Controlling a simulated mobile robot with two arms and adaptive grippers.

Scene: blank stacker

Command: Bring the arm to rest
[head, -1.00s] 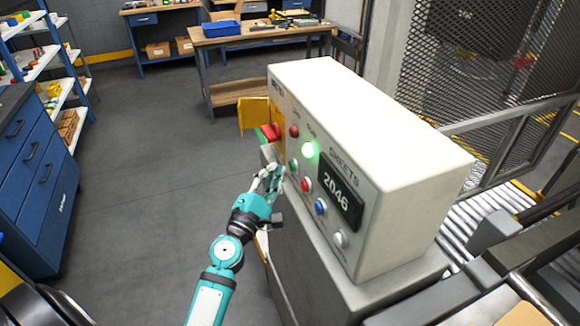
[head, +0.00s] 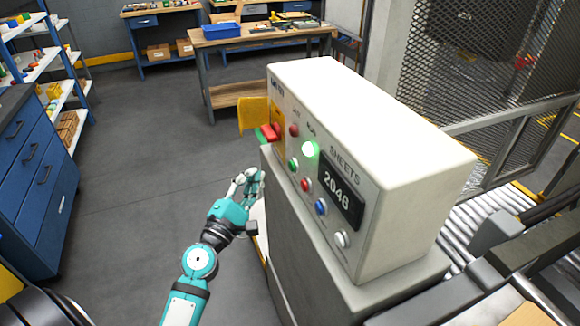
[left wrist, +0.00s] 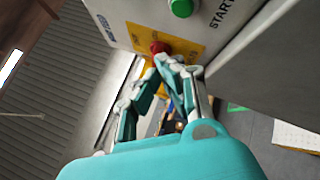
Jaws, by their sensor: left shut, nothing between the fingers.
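My left gripper (head: 252,178) is shut and empty, to the left of the control box (head: 375,130) and apart from its panel in the head view. In the left wrist view its fingertips (left wrist: 163,62) meet in front of the box. The panel carries several buttons, a lit green lamp (head: 310,149) and a display (head: 341,196) reading 2046 under the word SHEETS. A red button (head: 269,132) on a yellow plate is at the panel's left end. It also shows just beyond the fingertips in the left wrist view (left wrist: 158,47). My right gripper is not seen.
A wooden workbench (head: 262,38) with a blue bin stands at the back. A blue drawer cabinet (head: 38,180) and shelves are at the left. A mesh fence (head: 470,65) and roller conveyor (head: 465,225) are at the right. The floor (head: 140,150) left of the arm is clear.

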